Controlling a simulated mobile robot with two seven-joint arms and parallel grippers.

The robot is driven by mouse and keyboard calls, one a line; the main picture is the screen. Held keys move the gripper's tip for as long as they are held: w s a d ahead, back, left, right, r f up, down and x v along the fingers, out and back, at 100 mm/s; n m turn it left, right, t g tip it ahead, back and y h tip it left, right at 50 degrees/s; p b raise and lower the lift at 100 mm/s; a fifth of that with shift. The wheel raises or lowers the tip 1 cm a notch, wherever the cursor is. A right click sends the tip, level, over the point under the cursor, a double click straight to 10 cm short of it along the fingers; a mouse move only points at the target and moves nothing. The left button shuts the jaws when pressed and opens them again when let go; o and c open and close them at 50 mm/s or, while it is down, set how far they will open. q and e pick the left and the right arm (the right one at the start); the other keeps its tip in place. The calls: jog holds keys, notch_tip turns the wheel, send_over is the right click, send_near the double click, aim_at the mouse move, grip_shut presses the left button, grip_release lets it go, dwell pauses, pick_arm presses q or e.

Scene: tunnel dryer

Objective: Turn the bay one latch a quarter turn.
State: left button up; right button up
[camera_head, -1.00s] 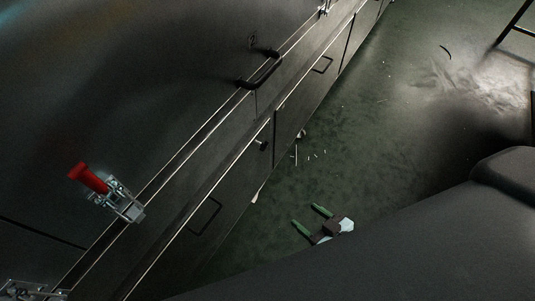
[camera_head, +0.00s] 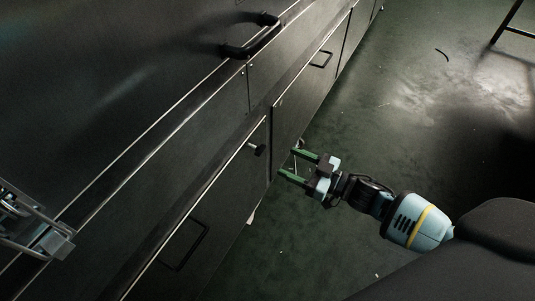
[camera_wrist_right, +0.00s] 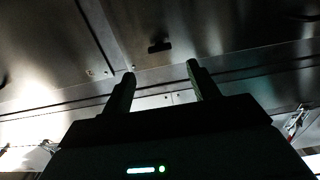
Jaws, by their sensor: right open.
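A small dark knob-like latch (camera_head: 257,150) with a pale stem sticks out of the lower dark panel, near that panel's top right corner. In the right wrist view a short dark bar, seemingly the same latch (camera_wrist_right: 159,46), shows beyond the fingertips and roughly between them. No label shows which bay it is. My right gripper (camera_head: 290,163) has green fingers and is open and empty. It points left toward the panels, to the right of the latch and apart from it. Its open fingers also show in the right wrist view (camera_wrist_right: 161,71). My left gripper is not in view.
A black bar handle (camera_head: 252,38) sits on the upper casing. Thin black pull handles (camera_head: 186,246) are on the lower panels. A metal toggle clamp (camera_head: 35,228) is cut off at the left edge. The green floor (camera_head: 400,120) right of the panels is mostly open.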

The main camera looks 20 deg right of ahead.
aim_at(263, 151)
jog(key=b+x, duration=0.2)
jog(key=x, duration=0.5)
jog(key=shift+w+a, duration=0.2)
jog(key=shift+w, duration=0.1)
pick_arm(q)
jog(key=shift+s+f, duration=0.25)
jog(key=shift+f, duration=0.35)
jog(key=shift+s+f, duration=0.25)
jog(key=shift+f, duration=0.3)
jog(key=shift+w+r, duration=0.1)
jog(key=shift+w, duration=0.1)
pick_arm(e)
jog(key=c, duration=1)
